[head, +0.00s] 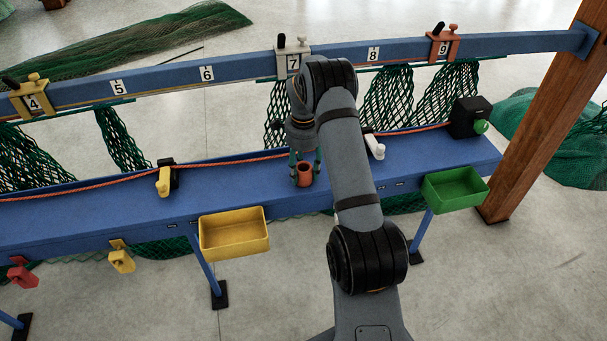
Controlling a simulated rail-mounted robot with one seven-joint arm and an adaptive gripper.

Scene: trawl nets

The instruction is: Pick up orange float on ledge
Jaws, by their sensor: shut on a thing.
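The orange float (304,175) is a small orange-red cylinder with a dark hollow-looking top. It is at the blue ledge (230,188), near the ledge's middle. My gripper (305,164) points down over it with its green-tipped fingers on either side, shut on it. The float looks upright. I cannot tell whether its base touches the ledge. My arm hides part of the ledge just to the right of the float.
A yellow bin (234,234) and a green bin (454,190) hang at the ledge's front. A yellow clamp (164,180), a white clamp (374,147) and a black box (470,117) stand on the ledge. An orange rope (225,160) runs along its back. A numbered blue rail (180,76) is behind.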

